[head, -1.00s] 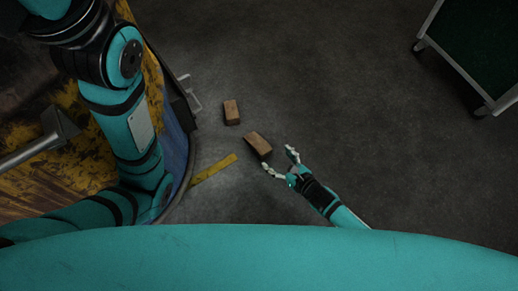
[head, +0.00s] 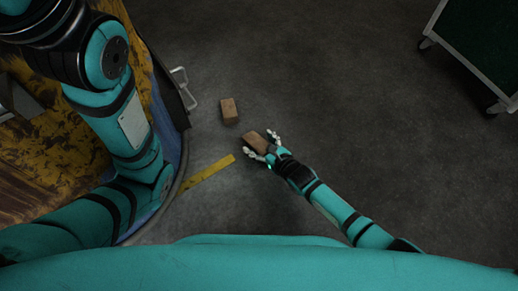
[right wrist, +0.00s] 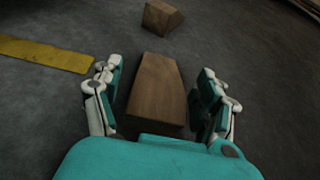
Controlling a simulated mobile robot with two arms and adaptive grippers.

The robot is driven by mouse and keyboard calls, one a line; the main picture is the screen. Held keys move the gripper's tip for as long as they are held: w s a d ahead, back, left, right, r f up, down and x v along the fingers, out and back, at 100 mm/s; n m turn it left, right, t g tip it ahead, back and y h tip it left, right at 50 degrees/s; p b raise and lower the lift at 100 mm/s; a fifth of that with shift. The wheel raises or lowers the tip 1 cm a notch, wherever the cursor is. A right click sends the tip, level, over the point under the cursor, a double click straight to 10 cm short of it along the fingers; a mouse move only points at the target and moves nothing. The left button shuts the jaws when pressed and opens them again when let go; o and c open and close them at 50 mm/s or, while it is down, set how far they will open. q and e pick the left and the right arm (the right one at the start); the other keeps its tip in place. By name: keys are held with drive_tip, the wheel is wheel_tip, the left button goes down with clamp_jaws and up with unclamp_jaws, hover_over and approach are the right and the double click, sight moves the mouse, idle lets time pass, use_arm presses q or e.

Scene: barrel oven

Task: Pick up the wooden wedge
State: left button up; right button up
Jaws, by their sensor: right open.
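Two brown wooden wedges lie on the dark floor. The nearer wedge (head: 255,142) sits between the fingers of my right gripper (head: 264,145). In the right wrist view this wedge (right wrist: 157,92) lies between the two open fingers (right wrist: 160,103), with a gap to the left finger and a shadowed gap to the right one.
A yellow strip (head: 208,174) lies on the floor left of the gripper, also in the right wrist view (right wrist: 45,54). The worn yellow barrel (head: 62,130) with a metal handle (head: 181,88) stands at left. A wheeled cart (head: 486,45) is at upper right. The floor between is clear.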

drive_tip(key=c, duration=1.3)
drive_tip(key=shift+c, duration=0.3)
drive_tip(key=shift+r, duration=0.2)
